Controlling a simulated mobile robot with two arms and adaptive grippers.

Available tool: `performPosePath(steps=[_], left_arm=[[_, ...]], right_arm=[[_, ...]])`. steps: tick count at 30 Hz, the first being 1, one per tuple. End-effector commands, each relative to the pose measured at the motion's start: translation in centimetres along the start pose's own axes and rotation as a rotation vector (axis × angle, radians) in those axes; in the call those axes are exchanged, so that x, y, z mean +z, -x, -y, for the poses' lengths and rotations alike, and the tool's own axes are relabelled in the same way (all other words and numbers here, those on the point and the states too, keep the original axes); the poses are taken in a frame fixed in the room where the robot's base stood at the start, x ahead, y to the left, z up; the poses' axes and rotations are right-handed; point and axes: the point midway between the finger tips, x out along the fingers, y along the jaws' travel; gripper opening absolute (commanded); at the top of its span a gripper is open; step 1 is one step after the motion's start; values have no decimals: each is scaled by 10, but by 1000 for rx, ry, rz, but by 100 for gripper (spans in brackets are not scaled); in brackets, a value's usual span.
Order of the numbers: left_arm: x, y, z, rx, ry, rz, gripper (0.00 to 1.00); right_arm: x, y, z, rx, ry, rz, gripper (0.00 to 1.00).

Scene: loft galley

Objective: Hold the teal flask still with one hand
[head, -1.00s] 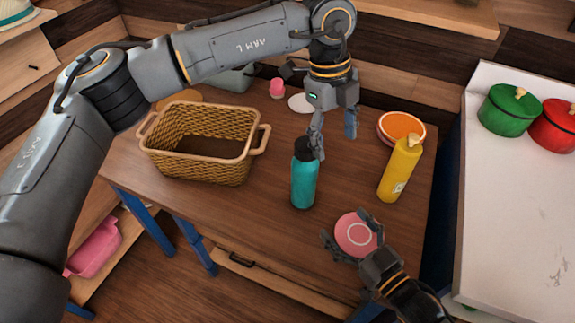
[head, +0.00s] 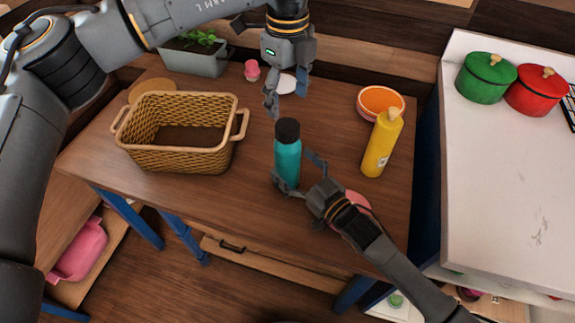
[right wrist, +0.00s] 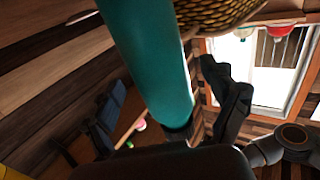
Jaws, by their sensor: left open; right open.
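The teal flask (head: 288,160) with a black cap stands upright on the wooden table in the head view. My right gripper (head: 298,178) is open at its lower body, with one finger on each side of it; I cannot tell whether they touch it. The flask also fills much of the right wrist view (right wrist: 150,60), close to a dark finger. My left gripper (head: 287,103) is open and empty, above and behind the flask's cap, apart from it.
A wicker basket (head: 180,158) stands to the left of the flask. A yellow bottle (head: 380,148) and an orange bowl (head: 380,101) are to the right. A pink dish (head: 357,200) is partly hidden under my right arm. A planter (head: 195,60) stands at the back.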

Motion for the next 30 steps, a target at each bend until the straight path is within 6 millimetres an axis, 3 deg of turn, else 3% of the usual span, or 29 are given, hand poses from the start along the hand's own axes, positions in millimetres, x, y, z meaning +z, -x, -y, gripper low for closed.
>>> performPosePath(steps=[6, 17, 27, 30], left_arm=[[0, 0, 0, 0, 0, 0, 67], [0, 0, 0, 0, 0, 0, 67], [0, 0, 0, 0, 0, 0, 67], [0, 0, 0, 0, -1, 0, 67]], right_arm=[[0, -21, 0, 1, 0, 0, 86], [0, -25, 0, 0, -1, 0, 84], [0, -24, 0, 1, -1, 0, 14], [0, -24, 0, 1, -1, 0, 0]])
